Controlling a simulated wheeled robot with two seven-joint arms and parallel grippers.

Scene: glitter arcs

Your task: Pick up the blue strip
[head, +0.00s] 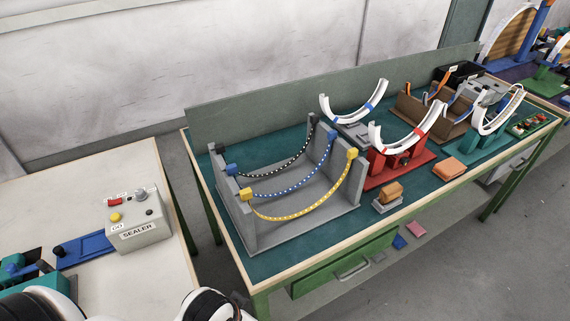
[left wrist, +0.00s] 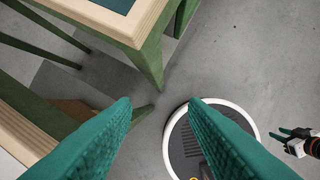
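The blue strip (head: 288,192) is dotted with pale spots. It hangs in a sagging arc between the two walls of a grey rack (head: 250,232) on the green-topped bench. A black dotted strip (head: 285,171) hangs behind it and a yellow dotted strip (head: 290,217) in front. My left gripper (left wrist: 160,108) shows two teal fingers, apart and empty, above the floor near a bench leg in the left wrist view. My right gripper (left wrist: 288,141) is small at that view's right edge, its teal fingers apart. Neither gripper is seen near the strips.
White arcs stand on a red stand (head: 390,170) and a teal stand (head: 480,145). A sponge-like block (head: 390,191) and orange block (head: 449,168) lie near the bench front. A sealer box (head: 138,222) stands on the pale left table; floor separates the tables.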

